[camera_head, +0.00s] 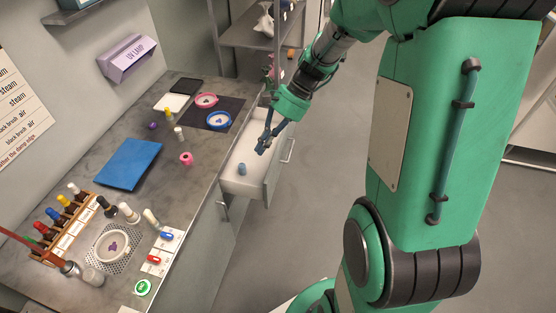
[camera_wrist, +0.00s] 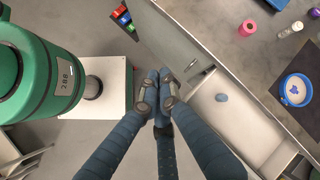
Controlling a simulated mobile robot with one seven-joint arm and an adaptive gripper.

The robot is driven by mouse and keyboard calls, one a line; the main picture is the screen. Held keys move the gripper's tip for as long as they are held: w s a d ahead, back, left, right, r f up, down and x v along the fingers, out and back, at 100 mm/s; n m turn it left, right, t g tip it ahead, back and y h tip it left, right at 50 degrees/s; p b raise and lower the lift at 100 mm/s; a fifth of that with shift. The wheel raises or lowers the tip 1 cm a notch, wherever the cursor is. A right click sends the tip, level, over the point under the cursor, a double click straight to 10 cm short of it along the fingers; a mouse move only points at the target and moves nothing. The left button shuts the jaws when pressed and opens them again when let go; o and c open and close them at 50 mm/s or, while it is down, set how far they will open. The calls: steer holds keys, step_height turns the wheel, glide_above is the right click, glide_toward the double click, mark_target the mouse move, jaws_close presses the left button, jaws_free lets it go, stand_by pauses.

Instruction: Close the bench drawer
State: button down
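The bench drawer (camera_head: 236,182) stands pulled out from the bench's right side, showing its pale inside. Its grey front (camera_head: 272,172) carries a bar handle (camera_head: 289,150). A small blue cylinder (camera_head: 242,168) is inside the drawer. In the wrist view, the drawer (camera_wrist: 245,125) is right of my fingers, with the blue piece (camera_wrist: 222,97) in it. My gripper (camera_head: 263,147) appears over the drawer near its front in the head view. Its fingertips (camera_wrist: 158,93) are together with nothing between them. Contact with the drawer cannot be told; my fingers hide part of its front in the wrist view.
The grey bench top (camera_head: 212,150) holds a blue mat (camera_head: 130,164), a bottle rack (camera_head: 66,230), round hoops and small bottles. Another handle (camera_head: 223,207) shows on the bench side nearer the camera. A shelf unit (camera_head: 245,36) stands behind. Floor (camera_head: 310,220) is clear right of the drawer.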

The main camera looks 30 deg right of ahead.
mark_target(278, 167)
steer(key=w+d+f+m+t+y+p, duration=0.1)
steer(key=w+d+f+m+t+y, duration=0.15)
steer(key=w+d+f+m, duration=0.4)
steer(key=w+d+f+m+t+y, duration=0.1)
steer(key=w+d+f+y, duration=0.2)
steer(key=d+f, duration=0.65)
steer(key=s+d+f+m+t, duration=0.1)
steer(key=d+f+m+t, duration=0.3)
steer(key=f, duration=0.7)
steer(key=s+d+f+m+t+p, duration=0.1)
steer(key=s+d+f+m+t, duration=0.1)
steer(key=d+f+m+t, duration=0.3)
steer(key=d+f+m, duration=0.1)
steer(key=d+f, duration=0.2)
steer(key=f, duration=0.4)
steer(key=shift+f, duration=0.15)
steer(key=b+x, duration=0.1)
steer(key=x, duration=1.3)
steer(key=shift+d+b, duration=0.15)
steer(key=shift+b, duration=0.25)
steer(key=shift+w, duration=0.1)
